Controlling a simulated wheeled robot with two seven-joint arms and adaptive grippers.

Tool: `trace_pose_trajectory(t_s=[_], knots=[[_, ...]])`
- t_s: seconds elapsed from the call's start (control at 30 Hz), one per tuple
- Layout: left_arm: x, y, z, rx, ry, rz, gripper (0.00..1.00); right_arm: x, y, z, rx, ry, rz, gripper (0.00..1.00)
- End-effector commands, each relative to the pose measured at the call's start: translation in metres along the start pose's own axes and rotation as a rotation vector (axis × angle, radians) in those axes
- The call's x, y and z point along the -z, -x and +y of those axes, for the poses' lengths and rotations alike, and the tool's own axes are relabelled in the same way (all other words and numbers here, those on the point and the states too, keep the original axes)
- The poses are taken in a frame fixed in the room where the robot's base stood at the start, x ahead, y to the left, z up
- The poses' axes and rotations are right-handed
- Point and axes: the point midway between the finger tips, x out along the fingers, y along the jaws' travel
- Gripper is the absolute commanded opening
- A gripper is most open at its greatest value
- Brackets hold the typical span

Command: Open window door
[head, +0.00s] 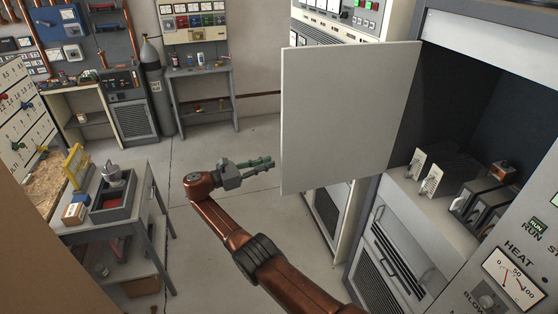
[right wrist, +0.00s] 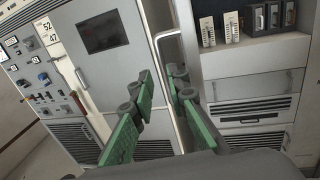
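A plain grey door panel (head: 345,115) stands swung out at the left side of an open cabinet bay in the head view. No window shows on its visible face. My right gripper (head: 257,163), with green finger pads, is left of the panel's lower edge; contact with it cannot be made out. In the right wrist view my right gripper (right wrist: 160,103) is open, with a gap between its pads. Beyond it are a grey front with a dark window (right wrist: 105,31) and a pale, rounded bar (right wrist: 161,48). My left gripper is not in view.
The bay holds several devices, with louvred panels (head: 385,245) below. A control panel with a heat meter (head: 513,279) is close at lower right. A grey table (head: 147,187) with tools stands at left. Open floor (head: 240,135) lies between.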

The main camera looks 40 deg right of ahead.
Motion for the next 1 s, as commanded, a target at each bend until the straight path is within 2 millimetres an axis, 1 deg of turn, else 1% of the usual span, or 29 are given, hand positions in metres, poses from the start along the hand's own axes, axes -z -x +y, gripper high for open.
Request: trace_pose_trajectory(t_s=[0.03, 0.1, 0.3, 0.47, 1.0], knots=[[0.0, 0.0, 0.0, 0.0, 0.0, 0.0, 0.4, 0.0, 0.011, 0.0, -0.001, 0.002, 0.0, 0.15], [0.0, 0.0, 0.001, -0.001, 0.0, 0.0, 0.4, -0.001, 0.02, 0.0, 0.0, 0.002, 0.0, 0.15], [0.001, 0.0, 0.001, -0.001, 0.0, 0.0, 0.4, 0.0, 0.036, -0.001, 0.002, 0.001, 0.001, 0.15], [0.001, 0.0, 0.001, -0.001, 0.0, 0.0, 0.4, 0.001, 0.04, -0.001, 0.003, 0.0, 0.0, 0.15], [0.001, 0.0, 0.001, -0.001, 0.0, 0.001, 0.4, 0.001, 0.039, -0.001, 0.003, 0.0, 0.0, 0.15]])
